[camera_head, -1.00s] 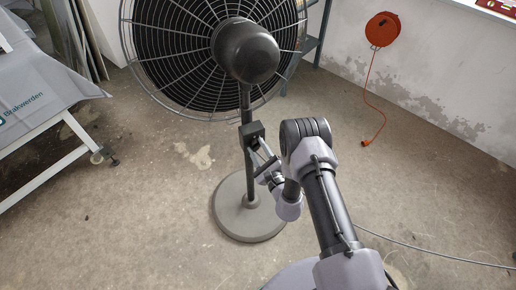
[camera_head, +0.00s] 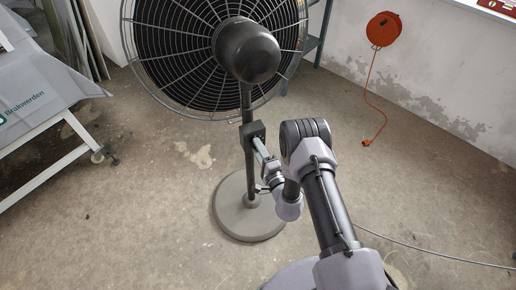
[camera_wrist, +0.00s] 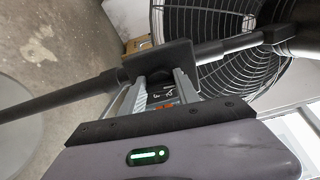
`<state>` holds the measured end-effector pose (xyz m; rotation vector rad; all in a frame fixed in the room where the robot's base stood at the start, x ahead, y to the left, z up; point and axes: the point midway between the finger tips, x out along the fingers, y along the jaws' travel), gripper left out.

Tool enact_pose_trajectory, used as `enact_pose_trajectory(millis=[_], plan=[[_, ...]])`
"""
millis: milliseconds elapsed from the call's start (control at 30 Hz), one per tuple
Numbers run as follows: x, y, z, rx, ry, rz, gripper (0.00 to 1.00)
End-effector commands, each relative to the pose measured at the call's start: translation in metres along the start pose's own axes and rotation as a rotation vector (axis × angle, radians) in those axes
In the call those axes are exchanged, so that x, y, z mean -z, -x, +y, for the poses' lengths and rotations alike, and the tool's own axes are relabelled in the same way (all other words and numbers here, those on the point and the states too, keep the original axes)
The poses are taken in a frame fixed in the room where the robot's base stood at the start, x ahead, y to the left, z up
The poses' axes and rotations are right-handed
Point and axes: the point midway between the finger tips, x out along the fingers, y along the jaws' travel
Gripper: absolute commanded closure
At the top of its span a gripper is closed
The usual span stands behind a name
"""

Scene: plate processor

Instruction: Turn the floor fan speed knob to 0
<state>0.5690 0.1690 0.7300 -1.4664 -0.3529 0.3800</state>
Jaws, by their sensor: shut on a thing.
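The floor fan (camera_head: 248,52) stands upright on a round base (camera_head: 232,222). Its dark control box (camera_head: 252,132) sits on the pole and shows large in the wrist view (camera_wrist: 150,62). My gripper (camera_head: 260,148) is right at the front of this box. In the wrist view my gripper (camera_wrist: 160,88) has its two grey fingers against the box face, shut on the speed knob. The knob is mostly hidden between the fingers. A dark label with small white marks shows between them, but I cannot read the knob's setting.
A white-legged table with a grey cover (camera_head: 40,95) stands at the left. An orange cable reel (camera_head: 382,28) hangs on the wall, its cord reaching the floor. A thin grey cable (camera_head: 440,254) lies at the right. The floor around the base is mostly clear.

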Motion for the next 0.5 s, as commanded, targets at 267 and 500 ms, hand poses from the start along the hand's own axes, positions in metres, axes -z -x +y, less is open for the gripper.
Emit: enact_pose_trajectory(millis=[267,500], plan=[[0.0003,0.0008,0.0013,-0.002,0.075,0.001,1.0],[0.0004,0.0007,0.0014,-0.002,0.09,0.001,1.0]])
